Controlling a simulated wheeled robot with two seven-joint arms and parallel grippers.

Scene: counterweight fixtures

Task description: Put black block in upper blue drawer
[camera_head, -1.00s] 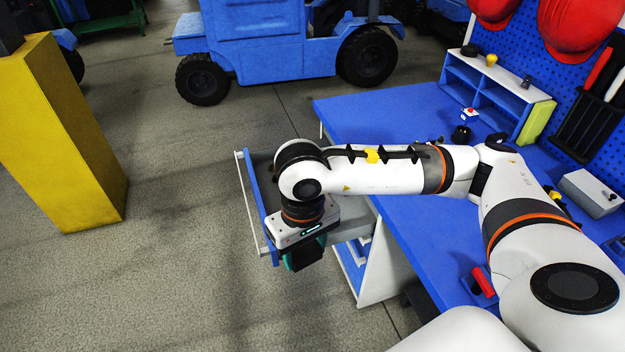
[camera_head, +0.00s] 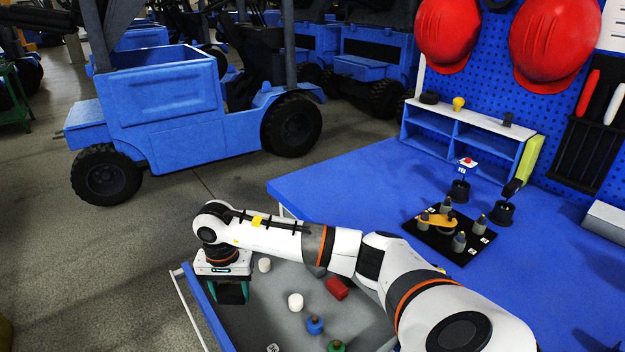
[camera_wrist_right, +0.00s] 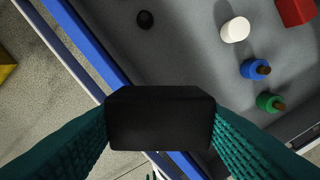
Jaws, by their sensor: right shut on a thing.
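The black block (camera_wrist_right: 160,118) is held between the teal fingers of my right gripper (camera_head: 232,292), shut on it. In the head view the block is hard to tell from the dark fingers. The upper blue drawer (camera_head: 207,318) is pulled open, with a blue front and a grey inside. My right gripper is above the drawer, close to its front panel. In the wrist view the block overlaps the blue drawer front (camera_wrist_right: 82,43); its height above it cannot be told. My left gripper is not in view.
In the drawer lie white cylinders (camera_head: 295,301), a red block (camera_head: 336,288), a blue piece (camera_head: 315,324), a green piece (camera_head: 336,346) and a small black round thing (camera_wrist_right: 145,19). The blue bench top (camera_head: 340,195) bears a black fixture (camera_head: 447,236). A blue vehicle (camera_head: 165,105) stands behind.

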